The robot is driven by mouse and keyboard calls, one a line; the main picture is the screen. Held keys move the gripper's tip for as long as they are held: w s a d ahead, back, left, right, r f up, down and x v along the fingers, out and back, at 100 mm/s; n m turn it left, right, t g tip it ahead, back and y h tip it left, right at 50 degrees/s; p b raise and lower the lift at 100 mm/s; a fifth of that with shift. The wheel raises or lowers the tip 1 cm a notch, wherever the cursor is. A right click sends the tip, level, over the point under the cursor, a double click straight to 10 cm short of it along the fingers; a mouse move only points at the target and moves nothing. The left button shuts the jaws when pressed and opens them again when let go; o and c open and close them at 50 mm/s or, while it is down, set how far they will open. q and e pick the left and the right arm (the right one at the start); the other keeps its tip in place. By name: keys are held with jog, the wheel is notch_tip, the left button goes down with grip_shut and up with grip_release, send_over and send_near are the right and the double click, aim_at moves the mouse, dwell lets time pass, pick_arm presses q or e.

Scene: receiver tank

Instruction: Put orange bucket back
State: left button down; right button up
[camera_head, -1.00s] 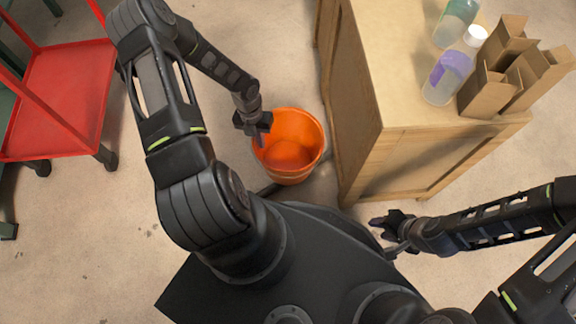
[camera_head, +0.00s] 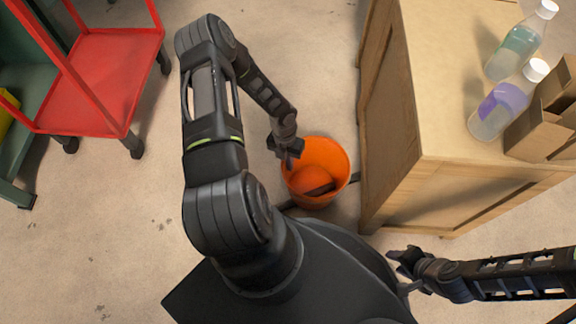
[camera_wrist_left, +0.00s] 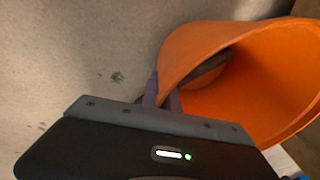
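The orange bucket (camera_head: 330,158) is beside the wooden cabinet in the head view, with its open mouth up toward the camera. My left gripper (camera_head: 288,155) is at the bucket's left rim, pointing down. In the left wrist view the fingers (camera_wrist_left: 163,95) are close together with the bucket's wall (camera_wrist_left: 275,75) between them. A dark patch shows inside the bucket; I cannot tell whether it is shadow or an object. Whether the bucket touches the floor is unclear. My right gripper (camera_head: 402,258) is away from the bucket, near the cabinet's lower front; its fingers are too small to read.
The wooden cabinet (camera_head: 440,90) stands close to the bucket's right, with bottles (camera_head: 505,105) and cardboard boxes (camera_head: 545,120) on top. A red cart (camera_head: 95,90) and a green frame (camera_head: 25,165) stand at the left. The floor between cart and bucket is clear.

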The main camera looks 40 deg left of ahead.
pick_arm(q)
jog(key=shift+f, duration=0.85)
jog(key=shift+r, duration=0.1)
jog(key=c, duration=1.6)
grip_release()
jog(key=shift+c, duration=0.2)
jog(key=shift+r, duration=0.35)
notch_tip(320, 180, up, 11)
jog(key=a+p, duration=0.1)
jog(key=p, duration=0.4)
jog(key=shift+w+a, duration=0.4)
jog(key=shift+w, duration=0.05)
